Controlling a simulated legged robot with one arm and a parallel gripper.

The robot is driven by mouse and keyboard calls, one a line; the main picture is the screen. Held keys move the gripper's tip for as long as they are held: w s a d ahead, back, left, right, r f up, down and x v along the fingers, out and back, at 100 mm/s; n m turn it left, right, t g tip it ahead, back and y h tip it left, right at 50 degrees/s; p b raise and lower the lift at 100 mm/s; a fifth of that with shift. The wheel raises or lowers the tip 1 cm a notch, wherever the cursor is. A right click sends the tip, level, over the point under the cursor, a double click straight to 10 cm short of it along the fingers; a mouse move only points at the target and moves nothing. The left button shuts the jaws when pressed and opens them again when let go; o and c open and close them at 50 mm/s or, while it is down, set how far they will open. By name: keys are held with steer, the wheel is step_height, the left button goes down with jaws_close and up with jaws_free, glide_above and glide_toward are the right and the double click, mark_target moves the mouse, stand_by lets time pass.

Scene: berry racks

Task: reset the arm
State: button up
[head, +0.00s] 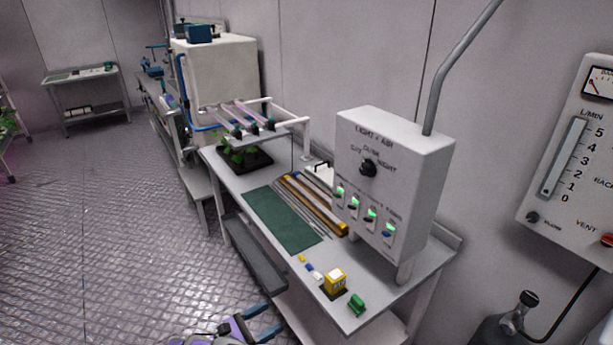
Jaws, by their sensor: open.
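My gripper (274,317) shows at the bottom edge of the head view, low and in front of the workbench (357,320). Its two blue fingers are apart and point to the right, with nothing seen between them. The purple part of my arm (225,335) behind it is mostly cut off by the bottom edge. Whether the fingers touch the bench cannot be told.
The metal floor (100,240) on the left is clear.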

steer(key=w+d+r+m+g+h, duration=0.25)
steer(key=d+r+m+g, duration=0.4)
steer(key=d+r, duration=0.7)
steer(key=s+d+r+m+g+y, duration=0.2)
steer(key=s+d+r+m+g, duration=0.15)
steer(key=d, duration=0.35)
steer(key=s+d+r+m+g+y, duration=0.25)
steer(key=s+d+r+m, duration=0.2)
steer(key=d, duration=0.25)
steer(key=s+d+r+m+g+y, duration=0.1)
steer(key=s+d+r+m+y, duration=0.15)
steer(key=s, duration=0.45)
steer(key=s+d+r+m+g+y, duration=0.1)
steer(key=s+m+y, duration=0.2)
steer(key=s, duration=0.4)
steer(key=s+a+m+t+y, duration=0.1)
steer(key=s+a+m+y, duration=0.1)
steer(key=s, duration=0.5)
steer(key=s+a+f+m+t+y, duration=0.1)
steer(key=s+a+m+y, duration=0.1)
steer(key=s+a+y, duration=0.3)
steer(key=shift+s+m+t, duration=0.3)
steer(key=shift+s+t, duration=0.05)
steer(key=shift+s, duration=0.6)
steer(key=shift+y, duration=0.25)
